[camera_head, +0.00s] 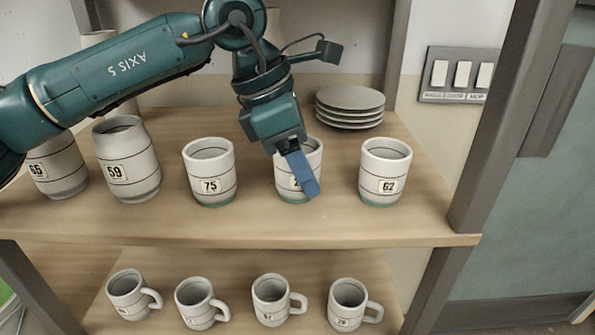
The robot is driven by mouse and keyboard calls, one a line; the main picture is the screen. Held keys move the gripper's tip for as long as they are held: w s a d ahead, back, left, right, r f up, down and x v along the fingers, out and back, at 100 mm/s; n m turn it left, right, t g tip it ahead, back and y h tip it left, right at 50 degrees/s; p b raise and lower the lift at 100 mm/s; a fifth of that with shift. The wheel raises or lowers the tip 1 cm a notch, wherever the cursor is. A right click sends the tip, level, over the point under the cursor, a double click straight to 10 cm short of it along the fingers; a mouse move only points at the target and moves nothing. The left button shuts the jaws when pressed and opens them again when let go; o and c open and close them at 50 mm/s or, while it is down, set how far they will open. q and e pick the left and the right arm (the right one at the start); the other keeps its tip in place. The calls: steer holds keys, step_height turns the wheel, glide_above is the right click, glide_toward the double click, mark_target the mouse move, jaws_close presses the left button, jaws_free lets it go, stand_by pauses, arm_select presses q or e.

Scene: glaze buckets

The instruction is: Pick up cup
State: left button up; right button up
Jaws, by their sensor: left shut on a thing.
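Several handleless white cups with dark bands and greenish bases stand on the upper shelf. The cup (284,193) at centre right has a label partly covered by my gripper. My left gripper (304,178) reaches down to it from above, with one blue finger in front of its wall; the other finger is hidden. The gripper is shut on this cup, which appears upright at shelf height. Cup 75 (209,168) stands to its left and cup 62 (385,165) to its right. My right gripper is out of view.
Larger jars 59 (130,162) and 65 (60,172) stand at the left. Stacked plates (350,105) sit behind. Several handled mugs (272,300) stand on the lower shelf. A shelf post (505,110) bounds the right side; the upper shelf's front strip (240,228) is clear.

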arm_select(q)
steer(key=shift+c, duration=1.4)
steer(key=shift+r, duration=0.1)
